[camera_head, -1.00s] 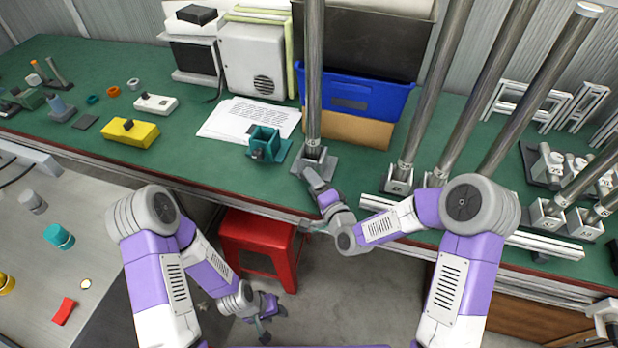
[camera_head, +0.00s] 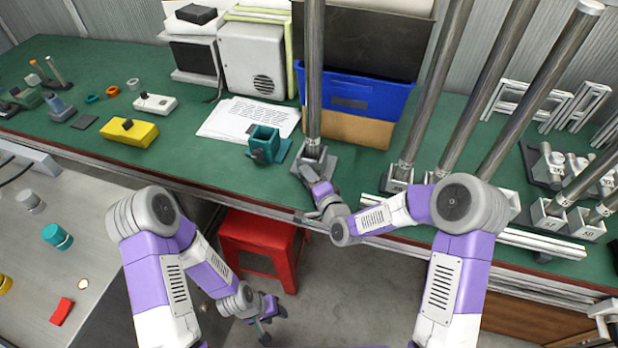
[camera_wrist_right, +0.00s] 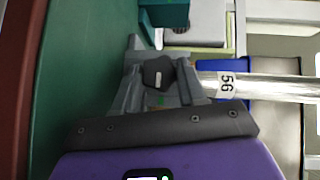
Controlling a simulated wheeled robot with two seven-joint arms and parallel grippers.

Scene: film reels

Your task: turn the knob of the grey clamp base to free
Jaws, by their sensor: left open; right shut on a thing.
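The grey clamp base (camera_head: 324,160) stands near the front edge of the green bench and holds an upright metal pole (camera_head: 314,75). In the right wrist view the base (camera_wrist_right: 135,48) carries a dark knob (camera_wrist_right: 158,66) with a short pale mark on its face. My right gripper (camera_head: 306,170) reaches the front of the base. In the right wrist view its two fingers (camera_wrist_right: 158,88) are shut on the knob, one on each side. My left gripper (camera_head: 268,311) is open and empty, low beside the red stool, away from the bench.
A teal clamp base (camera_head: 266,146) stands just left of the grey one. Papers (camera_head: 240,118) and a blue bin (camera_head: 350,97) lie behind. More poles in bases (camera_head: 397,180) stand to the right. A red stool (camera_head: 262,232) stands below the bench edge.

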